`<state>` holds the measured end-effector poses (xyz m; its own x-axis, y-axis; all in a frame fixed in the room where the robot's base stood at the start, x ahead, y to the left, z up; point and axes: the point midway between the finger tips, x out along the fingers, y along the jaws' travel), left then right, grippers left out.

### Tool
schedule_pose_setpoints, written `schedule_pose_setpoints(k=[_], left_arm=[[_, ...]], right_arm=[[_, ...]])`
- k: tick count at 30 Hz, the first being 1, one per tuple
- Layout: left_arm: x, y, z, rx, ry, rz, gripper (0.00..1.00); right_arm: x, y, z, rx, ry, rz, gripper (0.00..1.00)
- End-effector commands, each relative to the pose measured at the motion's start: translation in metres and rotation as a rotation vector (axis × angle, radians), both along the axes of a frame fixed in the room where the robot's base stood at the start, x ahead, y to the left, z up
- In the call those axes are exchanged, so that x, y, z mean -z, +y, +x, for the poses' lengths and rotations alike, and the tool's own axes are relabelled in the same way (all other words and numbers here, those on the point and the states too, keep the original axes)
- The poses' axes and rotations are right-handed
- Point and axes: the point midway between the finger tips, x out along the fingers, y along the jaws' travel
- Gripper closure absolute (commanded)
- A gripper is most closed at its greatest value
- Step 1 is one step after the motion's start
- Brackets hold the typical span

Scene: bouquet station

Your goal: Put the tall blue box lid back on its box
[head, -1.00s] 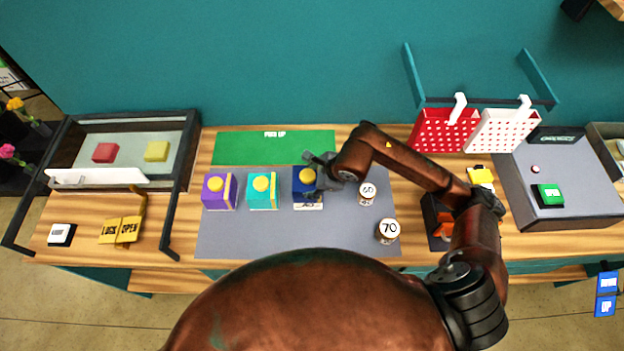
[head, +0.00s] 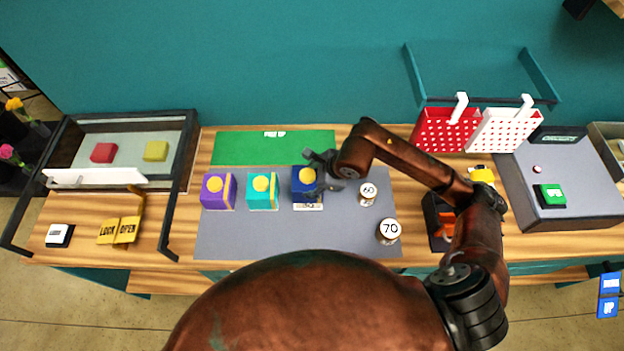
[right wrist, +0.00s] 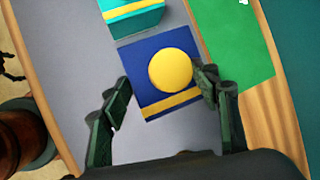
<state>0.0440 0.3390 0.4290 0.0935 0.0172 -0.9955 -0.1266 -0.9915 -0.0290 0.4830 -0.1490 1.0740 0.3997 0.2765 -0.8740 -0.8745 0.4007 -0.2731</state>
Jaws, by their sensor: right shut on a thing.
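The tall blue box (head: 300,199) is the rightmost of three boxes on the grey mat. Its blue lid has a yellow round knob and a yellow stripe; the blue lid (right wrist: 136,63) fills the middle of the right wrist view. My right gripper (head: 322,180) comes in from the right at the lid, and its fingers (right wrist: 165,93) lie on opposite sides of it, shut on the lid. The lid is above the box or on it; I cannot tell whether it is fully seated. My left gripper is not in view.
A turquoise box (head: 262,200) and a purple box (head: 213,203) stand to the left. Round pieces marked 60 (head: 367,199) and 70 (head: 388,232) stand to the right. A green mat (head: 250,148) lies behind. The grey mat (head: 270,240) is clear in front.

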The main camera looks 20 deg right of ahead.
Motion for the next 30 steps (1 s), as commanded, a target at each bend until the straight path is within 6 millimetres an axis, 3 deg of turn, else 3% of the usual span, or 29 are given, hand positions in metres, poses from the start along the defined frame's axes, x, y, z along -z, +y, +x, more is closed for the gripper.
schedule_pose_setpoints(k=[30], left_arm=[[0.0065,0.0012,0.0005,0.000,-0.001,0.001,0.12]], right_arm=[[-0.0004,0.0007,0.0000,-0.001,0.000,0.000,0.92]])
